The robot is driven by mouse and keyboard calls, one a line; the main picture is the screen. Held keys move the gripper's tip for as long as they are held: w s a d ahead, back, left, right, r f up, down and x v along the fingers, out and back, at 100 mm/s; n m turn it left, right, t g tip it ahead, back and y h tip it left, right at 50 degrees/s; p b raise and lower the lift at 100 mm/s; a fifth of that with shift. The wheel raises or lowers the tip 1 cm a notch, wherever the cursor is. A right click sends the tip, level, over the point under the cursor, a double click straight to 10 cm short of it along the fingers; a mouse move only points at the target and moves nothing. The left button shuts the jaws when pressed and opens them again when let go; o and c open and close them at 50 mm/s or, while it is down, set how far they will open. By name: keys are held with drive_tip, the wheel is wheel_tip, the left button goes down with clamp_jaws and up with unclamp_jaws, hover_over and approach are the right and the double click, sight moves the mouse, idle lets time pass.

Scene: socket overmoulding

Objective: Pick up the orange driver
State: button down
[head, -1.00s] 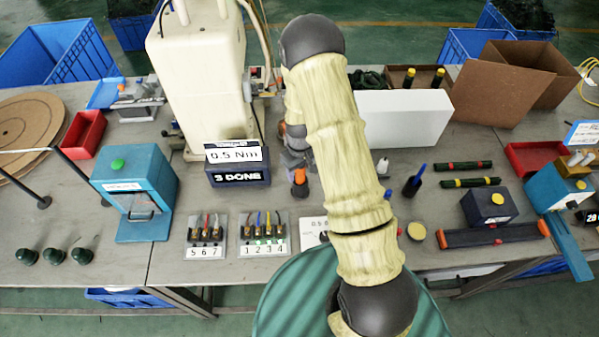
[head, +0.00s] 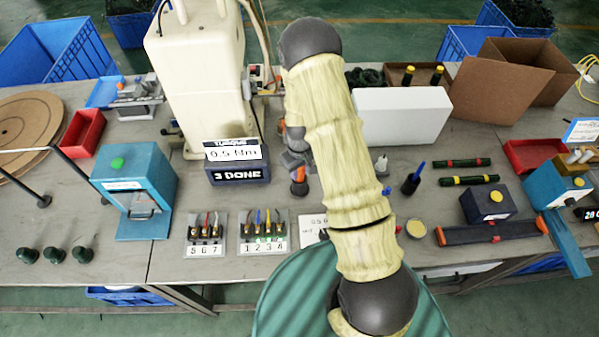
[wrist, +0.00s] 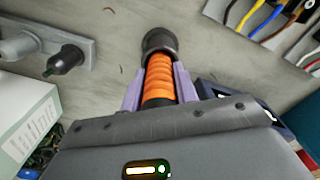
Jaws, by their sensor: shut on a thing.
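The orange driver (wrist: 160,79) has a ribbed orange grip and a dark round end. In the wrist view it sits between the two pale purple fingers of my gripper (wrist: 159,88), which are shut on it. In the head view a bit of the driver's orange (head: 299,174) shows just left of my arm, by the grey gripper (head: 297,162). My arm hides much of the gripper from the head camera. I cannot tell whether the driver's lower end touches the table.
The torque display box (head: 238,163) stands just left of the driver. Wire terminal blocks (head: 264,244) lie in front, left of my arm. A white box (head: 402,117) and a blue-handled tool in a dark holder (head: 412,181) stand right of my arm.

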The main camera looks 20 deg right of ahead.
drive_tip(key=shift+r, duration=0.1)
wheel_tip(320, 180, up, 10)
drive_tip(key=shift+f+b, duration=0.1)
drive_tip(key=shift+b, duration=1.05)
drive_tip(key=shift+f, duration=0.1)
